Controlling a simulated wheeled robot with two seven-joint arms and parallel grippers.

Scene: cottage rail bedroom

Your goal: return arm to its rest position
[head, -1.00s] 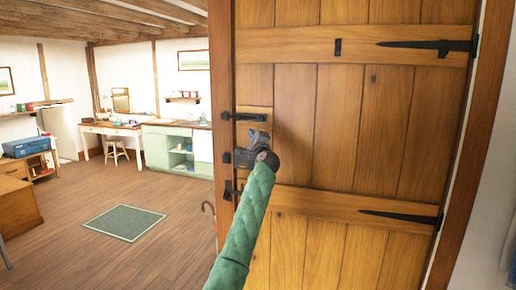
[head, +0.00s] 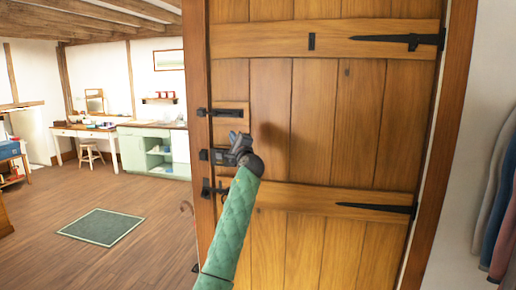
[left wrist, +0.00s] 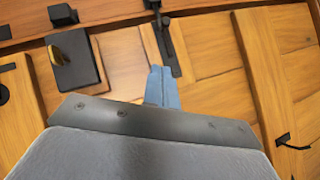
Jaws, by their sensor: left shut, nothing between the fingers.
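My left gripper (head: 238,143), dark grey, is at the end of my green quilted arm (head: 233,225) in the head view. It is shut and empty, in front of the wooden plank door (head: 310,130) near its left edge. In the left wrist view the blue-grey fingers (left wrist: 161,88) are together, with door planks and black ironwork behind them. I cannot tell whether they touch the door. My right gripper is in neither view.
Black bolts (head: 222,112) sit along the door's left edge. A lock plate with a brass knob (left wrist: 70,48) shows in the left wrist view. Coats (head: 497,210) hang at right. Open floor with a green rug (head: 102,227) lies at left, before a green cabinet (head: 145,150).

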